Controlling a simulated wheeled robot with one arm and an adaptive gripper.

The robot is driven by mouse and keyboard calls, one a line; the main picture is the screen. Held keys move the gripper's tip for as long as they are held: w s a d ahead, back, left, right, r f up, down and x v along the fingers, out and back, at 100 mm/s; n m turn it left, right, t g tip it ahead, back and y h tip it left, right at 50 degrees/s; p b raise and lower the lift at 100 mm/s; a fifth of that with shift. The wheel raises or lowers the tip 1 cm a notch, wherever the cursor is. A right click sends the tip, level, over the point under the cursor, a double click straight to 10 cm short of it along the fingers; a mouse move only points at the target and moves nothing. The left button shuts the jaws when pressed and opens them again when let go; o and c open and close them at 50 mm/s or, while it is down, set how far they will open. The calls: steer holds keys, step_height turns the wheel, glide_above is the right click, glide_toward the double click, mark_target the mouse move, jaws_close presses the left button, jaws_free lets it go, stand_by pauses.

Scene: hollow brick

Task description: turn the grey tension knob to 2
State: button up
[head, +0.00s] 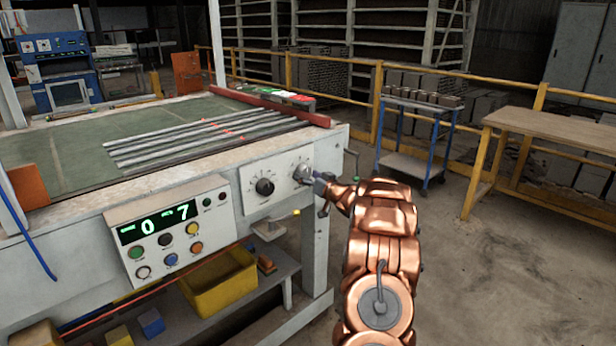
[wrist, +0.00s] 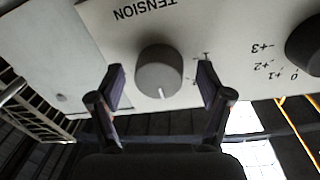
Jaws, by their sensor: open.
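The grey tension knob (wrist: 158,70) sits on a pale panel beneath the upside-down word TENSION in the wrist view. Its white pointer line is at its lower edge there, pointing down in the picture. My gripper (wrist: 160,80) is open, with one dark finger on each side of the knob and a visible gap on both sides. The right finger partly covers the scale marks, so the number at the pointer cannot be read. In the head view, the grey knob (head: 301,171) is at the panel's right end, and my gripper (head: 319,184) is right beside it.
A black knob (head: 264,187) with its own scale is left of the grey one. A control box (head: 170,230) with buttons and a display reading about -07 is further left. A blue trolley (head: 415,135) and wooden bench (head: 550,125) stand right, with bare floor between.

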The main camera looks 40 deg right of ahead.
steer(key=c, duration=1.2)
steer(key=shift+f+n, duration=0.1)
steer(key=shift+n, duration=0.2)
steer(key=n+b, duration=0.3)
steer(key=n, duration=0.1)
steer(key=shift+d+f+b, duration=0.15)
steer(key=shift+b, duration=0.15)
steer(key=shift+d+r+n+t+b, duration=0.1)
steer(key=shift+n+t+b, duration=0.05)
steer(key=shift+n+b, duration=0.75)
steer(key=shift+r+n+t+b, duration=0.15)
steer(key=shift+n+b, duration=0.4)
steer(key=shift+n, duration=0.95)
